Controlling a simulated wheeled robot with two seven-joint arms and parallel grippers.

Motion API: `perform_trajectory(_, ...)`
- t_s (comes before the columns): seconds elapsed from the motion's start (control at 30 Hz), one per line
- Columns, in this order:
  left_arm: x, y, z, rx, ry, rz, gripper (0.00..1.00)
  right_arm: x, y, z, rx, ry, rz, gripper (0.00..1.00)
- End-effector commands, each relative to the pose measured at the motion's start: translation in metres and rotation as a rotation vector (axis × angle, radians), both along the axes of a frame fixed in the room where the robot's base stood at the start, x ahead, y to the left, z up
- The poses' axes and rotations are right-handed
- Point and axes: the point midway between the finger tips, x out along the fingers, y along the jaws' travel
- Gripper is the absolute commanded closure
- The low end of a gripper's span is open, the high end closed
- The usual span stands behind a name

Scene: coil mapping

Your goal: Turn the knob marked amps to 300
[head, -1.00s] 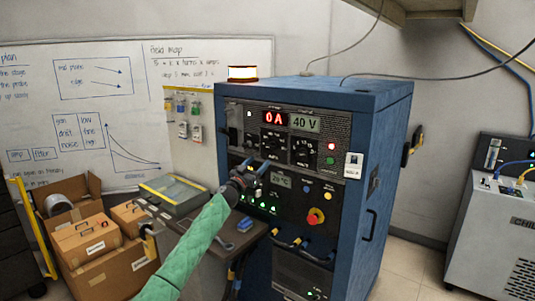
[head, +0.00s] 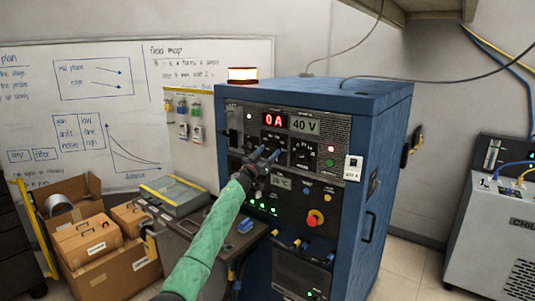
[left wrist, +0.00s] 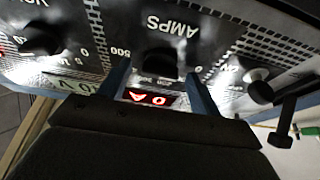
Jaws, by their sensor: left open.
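The black amps knob (left wrist: 160,62) is on the front panel of the blue cabinet (head: 340,110). The word AMPS beside it reads upside down in the left wrist view, with 0 and 500 marks at either side. The red amps display (head: 273,119) reads 0 A; it also shows in the left wrist view (left wrist: 151,98). My left gripper (head: 264,156) is open at the panel. Its blue fingers stand on either side of the knob in the left wrist view; I cannot tell if they touch it. In the head view the gripper partly covers the panel. My right gripper is not in view.
A second dial (head: 304,152) and a 40 V display (head: 305,124) are to the right. A red stop button (head: 314,219) sits lower on the cabinet. A small shelf (head: 215,245) and cardboard boxes (head: 95,250) are at the left.

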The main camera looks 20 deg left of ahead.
Motion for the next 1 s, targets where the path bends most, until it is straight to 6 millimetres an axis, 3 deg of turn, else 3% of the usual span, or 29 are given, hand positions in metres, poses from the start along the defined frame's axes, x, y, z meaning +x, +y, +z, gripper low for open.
perform_trajectory(0.1,0.000,0.000,0.000,0.000,0.000,0.000,0.38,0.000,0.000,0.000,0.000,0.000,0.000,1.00)
perform_trajectory(0.33,0.000,0.000,0.000,0.000,0.000,0.000,0.81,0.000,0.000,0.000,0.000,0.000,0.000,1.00)
perform_trajectory(0.77,0.000,0.002,0.000,0.083,-0.030,0.001,0.81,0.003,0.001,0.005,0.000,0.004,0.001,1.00)
perform_trajectory(1.0,0.001,0.005,0.000,0.257,-0.092,0.002,0.81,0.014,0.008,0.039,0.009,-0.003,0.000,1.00)
